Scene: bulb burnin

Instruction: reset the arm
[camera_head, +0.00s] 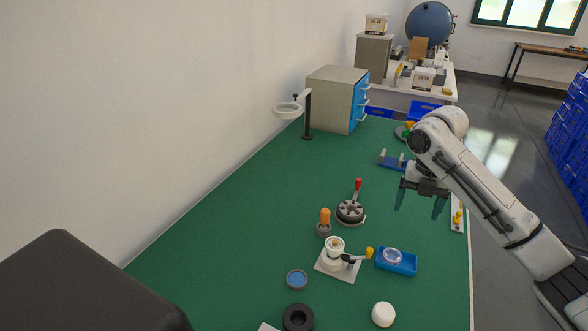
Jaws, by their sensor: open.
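My gripper (420,200) hangs from my white arm at the right of the green bench. It points down with its two teal-tipped fingers spread apart and nothing between them. It is above the bench top, right of the dark round fixture (350,212) with a red-knobbed lever. The blue tray (404,267) with a clear round piece (392,256) in it lies below the gripper in the picture. The white fixture (335,249) with a black lever and yellow knob stands left of the tray, on a pale square plate.
The green bench top (220,240) is clear at the left. An orange-topped post (325,222), a blue-faced disc (297,279), a black ring (298,318) and a white round piece (383,314) stand nearer. A drawer cabinet (335,98) and ring stand (307,115) are farther back.

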